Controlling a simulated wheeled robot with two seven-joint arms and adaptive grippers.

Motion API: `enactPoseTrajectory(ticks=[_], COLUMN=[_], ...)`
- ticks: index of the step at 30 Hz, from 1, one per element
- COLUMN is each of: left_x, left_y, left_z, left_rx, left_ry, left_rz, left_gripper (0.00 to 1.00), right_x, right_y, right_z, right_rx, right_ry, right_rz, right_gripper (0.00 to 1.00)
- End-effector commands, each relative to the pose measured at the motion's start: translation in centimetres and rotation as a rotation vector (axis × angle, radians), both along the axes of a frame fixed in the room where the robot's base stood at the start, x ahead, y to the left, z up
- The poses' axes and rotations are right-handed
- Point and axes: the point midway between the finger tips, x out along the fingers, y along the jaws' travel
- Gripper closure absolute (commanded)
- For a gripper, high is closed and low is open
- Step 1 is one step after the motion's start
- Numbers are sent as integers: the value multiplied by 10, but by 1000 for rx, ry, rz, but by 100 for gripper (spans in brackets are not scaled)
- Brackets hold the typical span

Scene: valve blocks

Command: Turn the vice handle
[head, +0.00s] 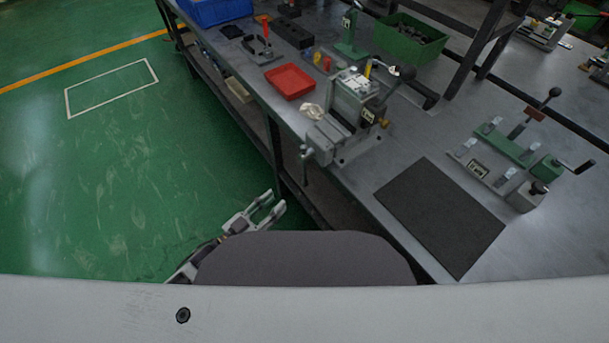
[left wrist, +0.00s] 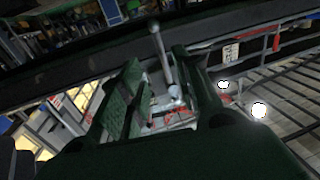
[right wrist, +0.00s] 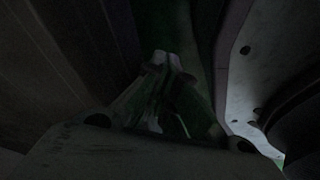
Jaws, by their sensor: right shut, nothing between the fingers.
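The grey vice (head: 328,138) stands at the front edge of the metal bench. Its handle (head: 304,168), a thin bar with a ball end, hangs roughly upright at the vice's front, over the bench edge. My left gripper (head: 273,201) is open and empty, below and left of the handle, apart from it. In the left wrist view, a bar with a ball end, apparently the handle (left wrist: 161,55), shows beyond and between the spread fingers. My right gripper is out of the head view; the dark right wrist view shows its fingers (right wrist: 167,64) together, with nothing seen between them.
A dark mat (head: 440,215) and a green-grey clamp fixture (head: 505,160) are to the right. The green floor left of the bench is clear.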

Motion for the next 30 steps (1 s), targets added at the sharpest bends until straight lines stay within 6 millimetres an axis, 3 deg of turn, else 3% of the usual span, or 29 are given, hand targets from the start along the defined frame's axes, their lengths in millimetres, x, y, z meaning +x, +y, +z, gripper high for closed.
enactPoseTrajectory(ticks=[30], left_x=[56], left_y=[-52], left_z=[0], left_rx=[-1], left_ry=[-2], left_rz=[0], left_gripper=[67], right_x=[10], right_y=[5], right_z=[2], right_rx=[5], right_ry=[-10], right_rz=[-1], right_gripper=[100])
